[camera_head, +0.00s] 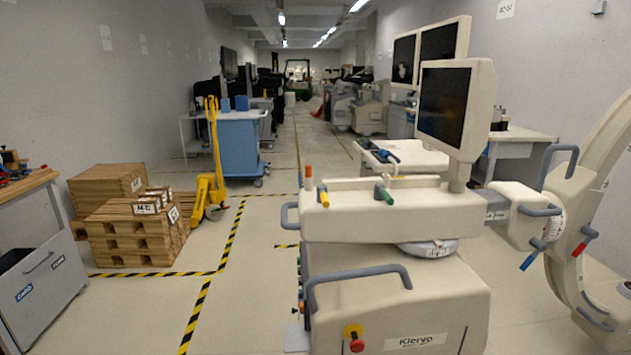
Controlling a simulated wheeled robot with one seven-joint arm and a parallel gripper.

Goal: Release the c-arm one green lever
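The white c-arm cart (395,215) stands in front of me, right of the middle, with its curved arm (560,225) at the right edge. A green lever (385,194) sits on the top of the cart, right of a yellow lever (323,196) and an orange upright knob (308,178). A blue lever (532,257) and a red lever (585,241) are on the c-arm's joint at the right. My gripper is not in view, and nothing visibly touches the green lever.
A grey handle (360,278) and a red button (356,345) are on the cart's near side. A monitor (445,105) rises behind the levers. Wooden crates (130,228), a yellow pallet jack (213,170) and a blue cart (238,143) stand left. Taped floor between is clear.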

